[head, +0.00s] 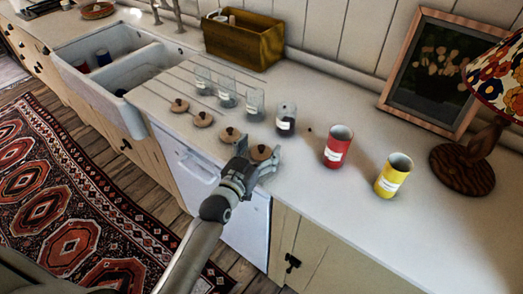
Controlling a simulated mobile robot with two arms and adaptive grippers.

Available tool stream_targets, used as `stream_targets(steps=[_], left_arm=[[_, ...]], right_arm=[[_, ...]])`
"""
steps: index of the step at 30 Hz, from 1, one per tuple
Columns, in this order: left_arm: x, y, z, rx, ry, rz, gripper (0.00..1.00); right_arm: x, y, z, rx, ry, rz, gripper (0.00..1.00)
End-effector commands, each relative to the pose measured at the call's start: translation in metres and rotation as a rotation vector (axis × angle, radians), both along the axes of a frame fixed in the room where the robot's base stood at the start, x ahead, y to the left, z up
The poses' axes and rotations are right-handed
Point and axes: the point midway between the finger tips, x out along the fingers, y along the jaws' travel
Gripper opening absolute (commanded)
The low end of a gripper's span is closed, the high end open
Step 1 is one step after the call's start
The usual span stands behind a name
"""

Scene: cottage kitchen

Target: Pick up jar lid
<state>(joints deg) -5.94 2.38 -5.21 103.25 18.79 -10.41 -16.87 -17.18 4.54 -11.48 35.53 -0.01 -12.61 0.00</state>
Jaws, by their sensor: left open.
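Several round brown wooden jar lids with dark knobs lie in a row along the counter's front edge in the head view. One lid (180,105) is nearest the sink, then a second lid (203,119) and a third lid (229,134). The last lid (262,152) is at my left gripper (259,154), which is open with a fingertip on either side of it. I cannot tell whether the fingers touch this lid. Clear labelled jars stand behind the lids without lids on; the rightmost jar (286,121) has dark contents. My right gripper is out of view.
A red can (337,150) and a yellow can (393,178) stand right of the jars. Behind are a wooden box (245,42), a framed picture (435,75) and a lamp (463,168). A white sink (130,98) is at left. The front-right counter is clear.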

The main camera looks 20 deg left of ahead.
Motion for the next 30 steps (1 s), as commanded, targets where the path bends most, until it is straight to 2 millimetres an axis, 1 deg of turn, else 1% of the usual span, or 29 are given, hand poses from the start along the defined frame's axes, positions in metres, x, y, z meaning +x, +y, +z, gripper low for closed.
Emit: stream_targets(steps=[6, 15, 16, 17, 26, 30], left_arm=[[0.0004, -0.0003, -0.0006, 0.0, 0.001, 0.0, 0.79], [0.0002, -0.0002, -0.0005, 0.0, 0.001, 0.0, 0.41], [0.0002, -0.0002, -0.0005, 0.0, 0.0, 0.0, 0.37], [0.0003, -0.0001, -0.0005, 0.0, 0.0, 0.0, 0.35], [0.0003, -0.0003, 0.001, 0.0, 0.0, 0.0, 0.35], [0.0006, -0.0004, 0.0084, 0.0, -0.003, 0.0, 0.35]], right_arm=[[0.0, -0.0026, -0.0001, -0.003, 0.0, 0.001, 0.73], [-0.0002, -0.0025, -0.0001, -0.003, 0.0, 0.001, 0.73], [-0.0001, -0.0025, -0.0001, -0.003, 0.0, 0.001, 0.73], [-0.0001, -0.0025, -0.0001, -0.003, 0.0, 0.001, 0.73], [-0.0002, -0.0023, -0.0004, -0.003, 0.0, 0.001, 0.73], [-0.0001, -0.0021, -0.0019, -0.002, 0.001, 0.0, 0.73]])
